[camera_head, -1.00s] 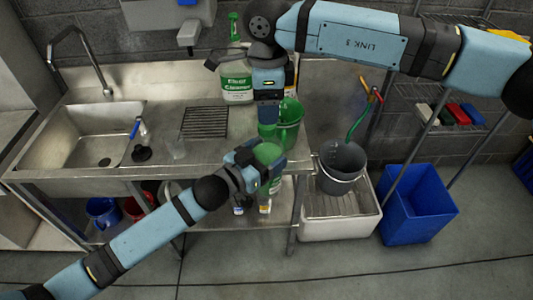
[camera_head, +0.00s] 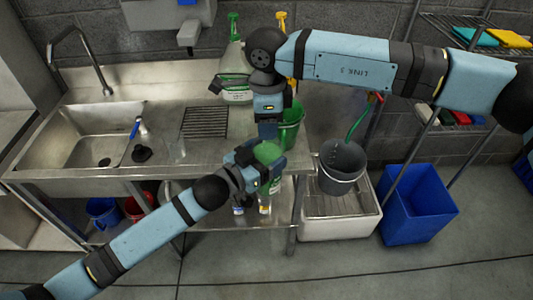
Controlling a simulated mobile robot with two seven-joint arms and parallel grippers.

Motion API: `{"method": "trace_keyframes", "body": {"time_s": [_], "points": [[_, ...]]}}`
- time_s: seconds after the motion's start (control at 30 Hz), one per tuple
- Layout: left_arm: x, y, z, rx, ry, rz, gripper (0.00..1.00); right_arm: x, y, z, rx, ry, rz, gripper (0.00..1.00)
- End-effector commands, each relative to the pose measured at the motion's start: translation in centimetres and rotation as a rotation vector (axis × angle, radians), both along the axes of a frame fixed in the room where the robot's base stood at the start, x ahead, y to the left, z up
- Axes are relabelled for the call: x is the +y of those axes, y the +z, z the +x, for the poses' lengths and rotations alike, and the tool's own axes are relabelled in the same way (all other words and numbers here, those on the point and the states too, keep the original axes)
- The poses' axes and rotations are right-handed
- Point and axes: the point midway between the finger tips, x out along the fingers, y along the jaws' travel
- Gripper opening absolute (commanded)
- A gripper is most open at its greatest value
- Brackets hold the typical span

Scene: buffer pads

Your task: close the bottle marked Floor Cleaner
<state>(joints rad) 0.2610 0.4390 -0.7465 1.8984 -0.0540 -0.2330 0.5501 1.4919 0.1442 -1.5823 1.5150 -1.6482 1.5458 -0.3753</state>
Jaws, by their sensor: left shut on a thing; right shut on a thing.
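A green bottle (camera_head: 267,152) is at the front edge of the steel counter, its top showing between the fingers of my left gripper (camera_head: 262,160). My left gripper is shut on it, and its label cannot be read. My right gripper (camera_head: 267,138) points straight down just above the bottle and is shut on a small green cap, which is mostly hidden now. I cannot tell whether the cap touches the bottle's neck.
A sink (camera_head: 80,135), a black rack (camera_head: 205,122) and a clear cup (camera_head: 178,150) are to the left. A grey bucket (camera_head: 342,168) and blue bin (camera_head: 415,205) are right of the counter.

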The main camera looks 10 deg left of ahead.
Motion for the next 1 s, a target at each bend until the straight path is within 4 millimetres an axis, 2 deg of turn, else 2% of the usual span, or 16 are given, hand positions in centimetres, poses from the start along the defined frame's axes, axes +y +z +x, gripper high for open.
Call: {"method": "trace_keyframes", "body": {"time_s": [0.17,0.2,0.3,0.33,0.67,0.77,1.0], "points": [[-0.1,0.2,0.0,-0.004,-0.002,-0.002,0.12,0.0,0.1,0.1,-0.001,-0.012,0.0,0.16],[-0.1,0.2,0.0,-0.004,-0.002,-0.002,0.12,0.0,0.1,0.1,-0.001,-0.012,0.0,0.49],[-0.1,0.2,0.0,-0.004,-0.002,-0.002,0.12,0.0,0.1,0.1,-0.001,-0.012,0.0,0.72],[-0.1,0.2,0.0,-0.004,-0.002,-0.002,0.12,0.0,0.1,0.1,-0.001,-0.012,0.0,0.74],[0.0,0.2,0.0,-0.004,-0.001,-0.002,0.12,0.0,0.5,0.1,-0.002,-0.011,0.0,0.74],[0.0,0.2,0.0,-0.004,-0.001,-0.002,0.12,0.0,1.7,0.1,-0.004,-0.011,0.002,0.74],[0.0,0.2,0.0,-0.004,-0.001,-0.002,0.12,0.0,6.8,0.1,-0.004,-0.011,0.001,0.74]]}}
